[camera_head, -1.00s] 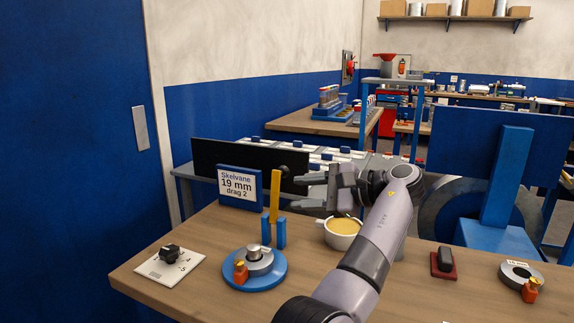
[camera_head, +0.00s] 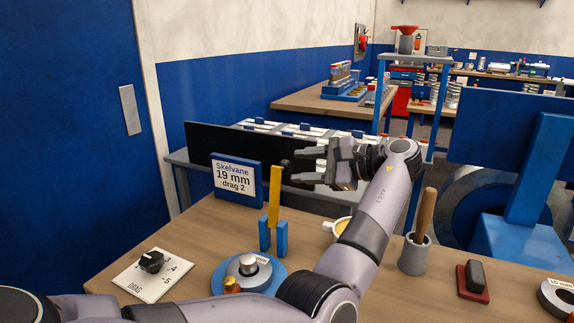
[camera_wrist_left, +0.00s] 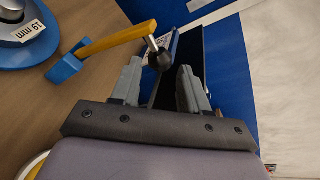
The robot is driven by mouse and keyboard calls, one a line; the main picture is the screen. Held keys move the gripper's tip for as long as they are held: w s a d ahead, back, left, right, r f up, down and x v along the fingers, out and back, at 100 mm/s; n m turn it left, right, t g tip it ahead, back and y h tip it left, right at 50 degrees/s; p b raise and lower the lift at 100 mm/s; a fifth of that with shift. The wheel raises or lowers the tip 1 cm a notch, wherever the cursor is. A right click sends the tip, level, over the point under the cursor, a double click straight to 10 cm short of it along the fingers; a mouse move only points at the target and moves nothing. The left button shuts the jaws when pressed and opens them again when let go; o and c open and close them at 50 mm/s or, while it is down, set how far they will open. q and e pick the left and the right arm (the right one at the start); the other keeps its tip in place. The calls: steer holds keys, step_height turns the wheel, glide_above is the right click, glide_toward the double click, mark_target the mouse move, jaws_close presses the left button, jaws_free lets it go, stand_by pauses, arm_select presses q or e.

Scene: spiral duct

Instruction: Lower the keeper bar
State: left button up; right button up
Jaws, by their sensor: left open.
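The keeper bar (camera_head: 274,196) is a yellow-orange lever standing upright in a blue forked bracket (camera_head: 273,236), with a black knob (camera_head: 285,163) near its top. In the left wrist view, the bar (camera_wrist_left: 119,39) runs from the blue bracket (camera_wrist_left: 64,68) to a short metal stem and the round black knob (camera_wrist_left: 157,60). My left gripper (camera_head: 299,166) is open, just right of the knob in the head view. In the wrist view, the knob lies at the mouth between the fingertips of my left gripper (camera_wrist_left: 159,71). Nothing is gripped. My right gripper is out of view.
A blue sign (camera_head: 236,180) reading "Skelvane 19 mm drag 2" stands behind the bar. A blue round base (camera_head: 264,283) with a metal hub, a drag dial (camera_head: 151,263), a cup (camera_head: 338,229) and a grey pot (camera_head: 414,255) with a wooden handle surround it.

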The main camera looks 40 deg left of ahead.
mark_target(292, 167)
arm_select(q)
steer(key=x, duration=0.5)
steer(key=shift+c, duration=0.3)
jaws_close()
